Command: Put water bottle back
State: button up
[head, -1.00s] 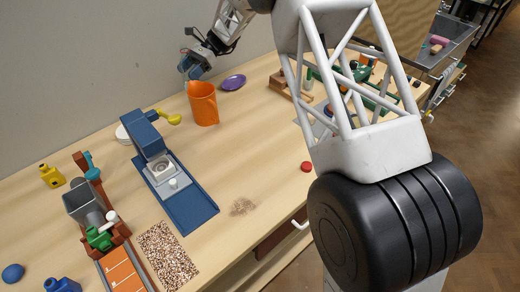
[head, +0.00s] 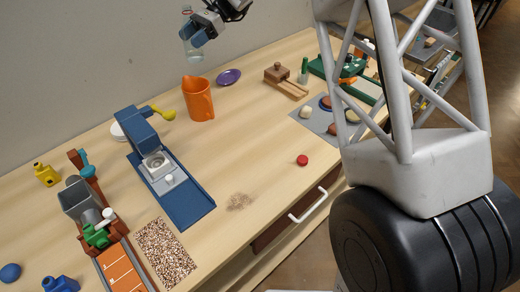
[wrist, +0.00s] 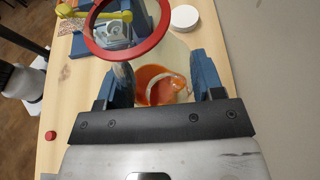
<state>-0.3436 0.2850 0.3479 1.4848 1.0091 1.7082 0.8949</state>
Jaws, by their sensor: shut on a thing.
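A clear water bottle (head: 186,47) is held upright in the air near the back wall, above the orange pitcher (head: 198,103). My gripper (head: 198,36) is shut on it, with blue fingers against its side. In the wrist view my gripper (wrist: 160,85) has a finger on each side of the see-through bottle. The orange pitcher (wrist: 152,80) shows below and behind it. A red ring (wrist: 127,58) appears close to the camera above the fingers; I cannot tell whether it belongs to the bottle.
A purple plate (head: 229,77) lies right of the pitcher. A blue machine (head: 160,165) with a yellow-handled part stands in front left. A wooden block set (head: 283,80), a grey mat (head: 322,120) and a red disc (head: 302,160) lie to the right. The table's middle is mostly clear.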

jog(key=s+d+r+m+t+y, duration=0.2)
jog(key=s+d+m+t+y, duration=0.15)
jog(key=s+d, duration=1.9)
jog(key=s+d+f+m+t, duration=0.1)
jog(key=s+d+f, duration=0.1)
jog(key=s, duration=0.5)
jog(key=s+d+f+m+t, duration=0.2)
jog(key=s+d, duration=0.1)
jog(key=s, duration=0.4)
notch_tip(320, 180, down, 11)
jog(key=shift+a, duration=0.25)
jog(key=shift+w+n, duration=0.1)
jog(key=shift+n, duration=0.15)
jog(key=w+a, duration=0.3)
jog(key=w, duration=0.4)
jog(key=w+a+f, duration=0.1)
jog(key=w+a, duration=0.1)
jog(key=w, duration=0.6)
jog(key=shift+a+f, duration=0.25)
jog(key=shift+a, duration=0.15)
jog(key=shift+f, duration=0.15)
jog(key=shift+f, duration=1.6)
